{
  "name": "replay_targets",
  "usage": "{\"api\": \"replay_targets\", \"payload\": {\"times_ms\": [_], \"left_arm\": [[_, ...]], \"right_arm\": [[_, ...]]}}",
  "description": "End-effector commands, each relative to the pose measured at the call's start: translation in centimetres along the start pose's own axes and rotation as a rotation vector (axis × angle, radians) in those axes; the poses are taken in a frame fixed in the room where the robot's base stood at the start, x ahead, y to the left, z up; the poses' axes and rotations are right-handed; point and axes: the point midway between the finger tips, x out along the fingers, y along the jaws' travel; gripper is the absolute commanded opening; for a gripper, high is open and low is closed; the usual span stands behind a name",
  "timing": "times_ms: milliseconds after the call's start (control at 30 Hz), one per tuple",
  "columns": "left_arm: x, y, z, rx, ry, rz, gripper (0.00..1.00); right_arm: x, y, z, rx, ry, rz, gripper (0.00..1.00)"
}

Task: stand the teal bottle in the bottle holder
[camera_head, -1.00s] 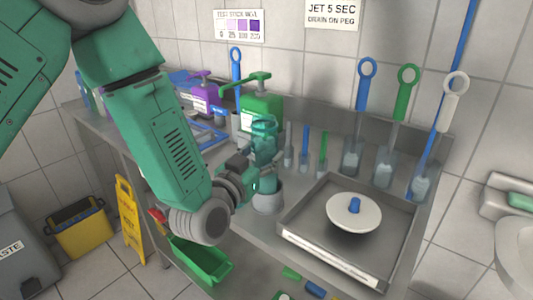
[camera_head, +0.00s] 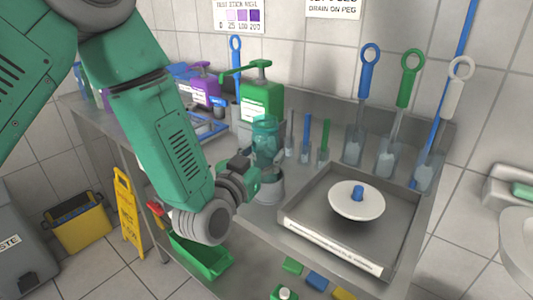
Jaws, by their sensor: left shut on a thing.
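The teal bottle (camera_head: 266,137) is translucent and stands about upright over the grey round bottle holder (camera_head: 268,190) on the steel counter. Its lower part is hidden by the holder's rim and my gripper, so I cannot tell how deep it sits. My left gripper (camera_head: 252,172) comes in from the left and is shut on the bottle low on its side, just above the holder. My right gripper is not in view.
A shallow steel tray (camera_head: 335,258) with a white lidded disc (camera_head: 356,201) lies right of the holder. A green pump bottle (camera_head: 262,100) stands behind. Slim holders with brushes (camera_head: 387,160) line the wall.

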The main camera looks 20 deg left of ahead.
Motion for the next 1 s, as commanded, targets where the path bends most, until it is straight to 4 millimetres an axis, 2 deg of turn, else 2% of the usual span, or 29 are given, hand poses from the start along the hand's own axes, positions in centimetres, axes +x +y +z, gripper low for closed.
{"api": "replay_targets", "payload": {"times_ms": [33,433,467,500,533,700,800,1000], "left_arm": [[0.02,-0.60,0.12,0.007,-0.002,-0.015,0.02],[0.05,-0.58,0.10,0.008,0.000,-0.016,0.02],[0.05,-0.58,0.10,0.008,0.000,-0.016,0.59],[0.05,-0.57,0.09,0.007,0.000,-0.015,0.73],[0.05,-0.54,0.09,0.007,0.000,-0.014,0.76],[0.03,-0.14,-0.03,0.006,0.001,-0.009,0.76],[0.03,0.13,-0.10,0.007,0.001,-0.006,1.00],[0.05,0.29,-0.13,0.007,0.001,-0.004,1.00]], "right_arm": [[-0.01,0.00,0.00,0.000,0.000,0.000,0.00],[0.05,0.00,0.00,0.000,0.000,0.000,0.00],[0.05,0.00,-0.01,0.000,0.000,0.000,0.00],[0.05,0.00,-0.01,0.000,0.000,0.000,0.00],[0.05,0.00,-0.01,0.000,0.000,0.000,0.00],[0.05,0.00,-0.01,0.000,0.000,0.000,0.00],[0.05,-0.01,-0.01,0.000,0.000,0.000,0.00],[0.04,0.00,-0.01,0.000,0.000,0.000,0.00]]}}
